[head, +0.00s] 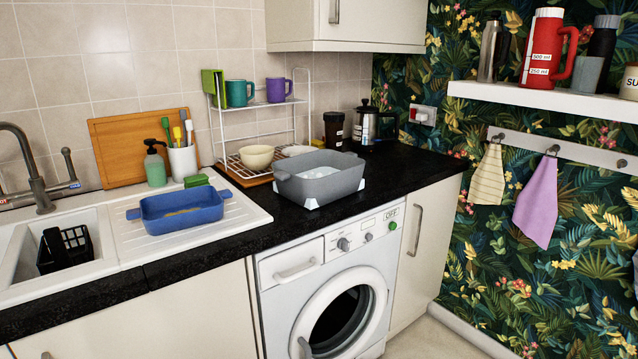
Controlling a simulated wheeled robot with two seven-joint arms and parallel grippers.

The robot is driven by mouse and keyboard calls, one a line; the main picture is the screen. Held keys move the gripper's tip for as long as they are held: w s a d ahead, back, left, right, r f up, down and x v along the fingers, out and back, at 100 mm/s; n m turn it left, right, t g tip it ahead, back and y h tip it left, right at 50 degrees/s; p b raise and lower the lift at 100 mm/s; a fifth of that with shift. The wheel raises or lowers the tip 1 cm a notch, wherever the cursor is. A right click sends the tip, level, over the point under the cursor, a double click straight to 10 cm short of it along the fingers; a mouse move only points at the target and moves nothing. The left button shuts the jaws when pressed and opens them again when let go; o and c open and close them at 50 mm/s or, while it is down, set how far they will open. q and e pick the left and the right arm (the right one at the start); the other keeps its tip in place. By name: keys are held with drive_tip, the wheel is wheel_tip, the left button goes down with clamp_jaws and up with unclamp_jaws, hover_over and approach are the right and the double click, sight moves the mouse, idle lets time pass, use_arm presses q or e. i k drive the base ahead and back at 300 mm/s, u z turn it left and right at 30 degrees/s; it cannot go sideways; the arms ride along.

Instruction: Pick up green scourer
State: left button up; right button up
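The green scourer (196,181) is a small green block in the head view. It lies on the white sink drainer (245,214), just behind the blue oven dish (181,209) and to the right of the white utensil pot (183,161). Its lower front is close to the dish's far rim; I cannot tell whether they touch. Neither of my grippers shows in this view.
A green soap bottle (155,168) stands left of the pot, before a wooden board (112,145). A grey tub (320,185) and a bowl (256,157) are to the right. The tap (38,185) rises at left. The drainer's right part is clear.

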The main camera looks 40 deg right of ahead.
sight(193, 181)
drive_tip(key=z, duration=2.3)
drive_tip(key=i, duration=1.75)
drive_tip(key=u, duration=3.65)
